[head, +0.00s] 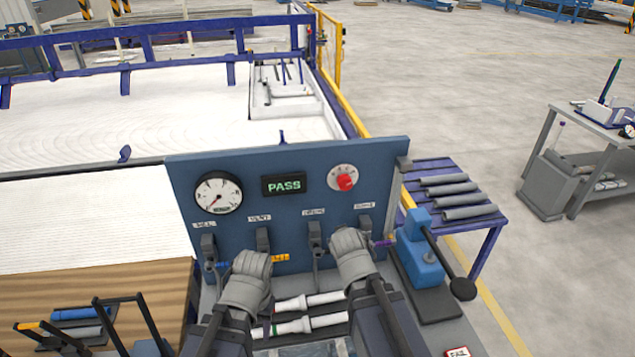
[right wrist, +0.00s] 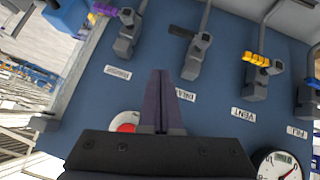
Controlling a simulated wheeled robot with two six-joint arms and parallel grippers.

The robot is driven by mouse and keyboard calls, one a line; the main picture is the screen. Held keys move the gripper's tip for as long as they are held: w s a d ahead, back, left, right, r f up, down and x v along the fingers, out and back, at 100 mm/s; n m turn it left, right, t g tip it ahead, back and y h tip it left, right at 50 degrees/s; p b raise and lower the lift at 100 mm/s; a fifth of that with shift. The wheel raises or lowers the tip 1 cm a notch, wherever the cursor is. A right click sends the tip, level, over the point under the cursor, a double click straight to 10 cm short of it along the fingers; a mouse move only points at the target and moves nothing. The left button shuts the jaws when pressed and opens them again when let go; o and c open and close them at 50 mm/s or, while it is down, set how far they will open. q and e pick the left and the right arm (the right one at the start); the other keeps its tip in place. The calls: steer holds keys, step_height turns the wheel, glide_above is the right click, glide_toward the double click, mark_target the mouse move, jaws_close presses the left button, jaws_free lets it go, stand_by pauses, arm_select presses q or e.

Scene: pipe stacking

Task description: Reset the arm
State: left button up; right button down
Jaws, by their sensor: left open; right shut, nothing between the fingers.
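My left gripper (head: 258,262) is in front of the blue test panel (head: 290,205), near the yellow-handled valve (head: 281,258). It is open; its fingers are mostly hidden behind my wrist, and I see nothing held. My right arm reaches toward the panel's right part, its fingers hidden in the head view. In the right wrist view my right gripper (right wrist: 161,78) is shut and empty in front of the panel, which appears upside down. The yellow (right wrist: 257,60), black (right wrist: 180,32) and purple (right wrist: 104,9) valve handles lie beyond its tips. The panel display (head: 284,185) reads PASS.
The panel carries a gauge (head: 218,193) and a red knob (head: 346,182). White-ended pipes (head: 310,302) lie between my arms. A blue device with a black-knobbed lever (head: 462,289) stands at right. Grey pipes (head: 447,190) lie on a blue rack beyond. A wooden surface (head: 100,280) is at left.

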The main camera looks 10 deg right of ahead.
steer(key=s+a+f+n+g+b, duration=0.1)
steer(key=s+a+f+g+b, duration=0.3)
steer(key=s, duration=0.5)
steer(key=s+a+f+n+g+y+b, duration=0.1)
steer(key=s+a+f+g+b, duration=0.2)
steer(key=s+a+f, duration=0.6)
steer(key=shift+s+f+n+g+b, duration=0.2)
steer(key=shift+f+n+g+b, duration=0.15)
steer(key=shift+f+g, duration=0.65)
steer(key=shift+a+r, duration=0.1)
steer(key=shift+r, duration=0.15)
